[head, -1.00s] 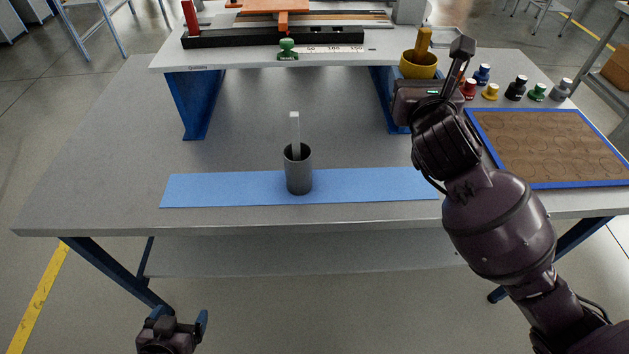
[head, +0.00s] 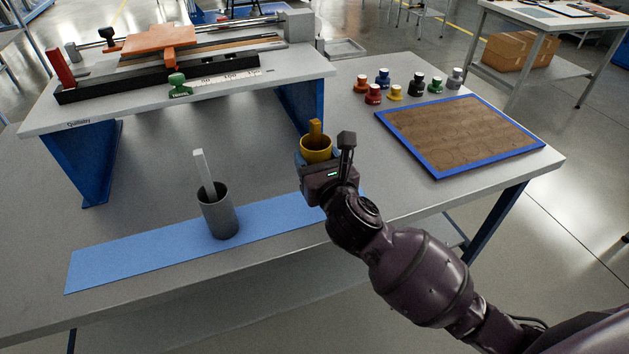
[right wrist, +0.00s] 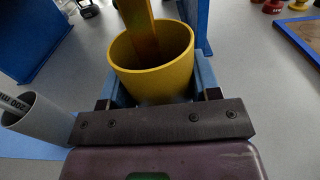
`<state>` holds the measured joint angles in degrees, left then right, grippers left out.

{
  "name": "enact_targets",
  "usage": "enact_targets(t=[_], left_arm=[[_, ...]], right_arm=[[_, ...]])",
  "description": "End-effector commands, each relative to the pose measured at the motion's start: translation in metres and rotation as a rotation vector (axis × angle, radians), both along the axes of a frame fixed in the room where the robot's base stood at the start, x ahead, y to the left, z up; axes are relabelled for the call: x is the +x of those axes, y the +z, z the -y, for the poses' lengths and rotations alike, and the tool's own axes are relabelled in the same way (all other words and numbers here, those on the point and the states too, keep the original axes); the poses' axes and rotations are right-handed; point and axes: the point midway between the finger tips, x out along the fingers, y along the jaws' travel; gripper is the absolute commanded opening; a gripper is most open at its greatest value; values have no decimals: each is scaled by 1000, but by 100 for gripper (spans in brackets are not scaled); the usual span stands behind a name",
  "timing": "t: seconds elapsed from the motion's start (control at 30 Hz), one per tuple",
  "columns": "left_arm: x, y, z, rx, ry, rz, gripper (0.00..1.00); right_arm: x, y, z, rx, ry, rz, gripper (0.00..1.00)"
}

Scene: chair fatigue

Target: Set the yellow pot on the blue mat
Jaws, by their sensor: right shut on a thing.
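The yellow pot (head: 316,149), with a yellow bar standing up out of it, is held in my right gripper (head: 318,163). In the right wrist view the pot (right wrist: 153,72) sits upright between the blue fingers, which are shut on it. The blue mat (head: 130,255) is a long strip along the table's front edge. The pot is beyond the mat's right end in the head view; its height above the table is hard to tell. My left gripper is out of view.
A grey cup (head: 219,213) with a pale bar in it stands on the mat. A raised bench (head: 215,92) on blue supports is behind. A blue-edged brown board (head: 459,134) and several small capped bottles (head: 395,93) are to the right. Bare mat lies left of the cup.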

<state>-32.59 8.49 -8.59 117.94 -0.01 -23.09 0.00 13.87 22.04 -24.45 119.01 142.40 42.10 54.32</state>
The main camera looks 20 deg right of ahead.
Motion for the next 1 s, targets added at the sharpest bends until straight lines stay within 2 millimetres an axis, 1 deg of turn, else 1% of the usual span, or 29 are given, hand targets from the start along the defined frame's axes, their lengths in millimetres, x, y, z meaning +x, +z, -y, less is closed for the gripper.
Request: enact_targets(t=[0.07, 0.13, 0.3, 0.4, 0.5, 0.7, 0.97, 1.0], left_arm=[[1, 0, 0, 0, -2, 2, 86], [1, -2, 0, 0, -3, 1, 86], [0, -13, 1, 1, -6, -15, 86], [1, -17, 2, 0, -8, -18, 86], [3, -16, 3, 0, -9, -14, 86], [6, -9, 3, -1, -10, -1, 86], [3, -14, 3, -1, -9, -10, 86], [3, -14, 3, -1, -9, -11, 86]], right_arm=[[0, -3, 0, 0, 0, 3, 31], [0, -11, 0, 0, 1, 1, 31], [0, -41, 0, 0, 0, -3, 31], [0, -52, 0, 1, 0, -1, 31], [0, -57, 0, 1, 1, 2, 31], [0, -55, 0, 0, 1, 6, 31], [0, -60, 0, 0, 0, 4, 31], [0, -60, 0, -1, 0, 2, 63]])
